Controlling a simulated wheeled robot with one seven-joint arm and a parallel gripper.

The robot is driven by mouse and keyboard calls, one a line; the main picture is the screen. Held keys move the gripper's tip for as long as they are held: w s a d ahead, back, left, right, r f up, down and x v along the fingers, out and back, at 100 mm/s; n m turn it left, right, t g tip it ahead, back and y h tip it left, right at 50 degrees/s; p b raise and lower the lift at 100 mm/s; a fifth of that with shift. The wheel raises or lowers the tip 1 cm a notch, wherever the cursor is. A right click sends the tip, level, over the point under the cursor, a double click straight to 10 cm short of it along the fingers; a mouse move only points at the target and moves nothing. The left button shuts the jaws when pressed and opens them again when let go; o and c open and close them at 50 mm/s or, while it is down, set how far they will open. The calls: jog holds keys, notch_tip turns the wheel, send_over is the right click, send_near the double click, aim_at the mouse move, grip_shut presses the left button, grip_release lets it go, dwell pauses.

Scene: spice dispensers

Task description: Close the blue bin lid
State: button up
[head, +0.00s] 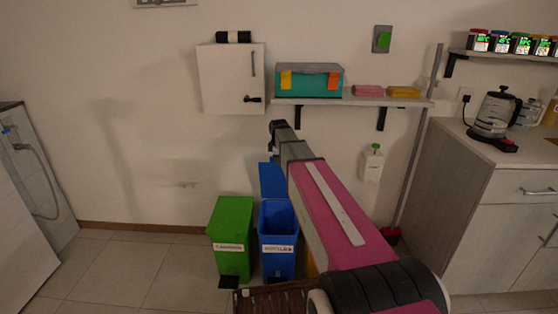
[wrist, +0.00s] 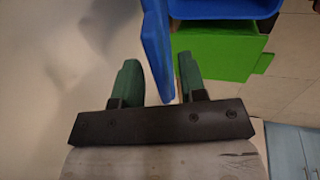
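The blue bin (head: 278,240) with a "BOTTLES" label stands on the floor near the wall. Its blue lid (head: 271,180) is open, standing up behind the bin, partly hidden by my arm. My gripper (head: 278,126) is at the far end of my arm, above the lid in the head view. In the wrist view my gripper (wrist: 158,66) is open, its two green fingers apart. The lid's edge (wrist: 156,45) shows between the fingers, closer to the right one; whether they touch I cannot tell. Part of the blue bin (wrist: 225,8) shows at the top.
A green bin (head: 232,235), lid closed, stands left of the blue bin and also shows in the wrist view (wrist: 222,50). A shelf (head: 350,101) with a teal box (head: 308,82) and a white cabinet (head: 228,85) are on the wall behind. A counter (head: 495,150) stands right. Floor at left is clear.

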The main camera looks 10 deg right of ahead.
jog(key=shift+w+f, duration=0.15)
jog(key=shift+f, duration=0.4)
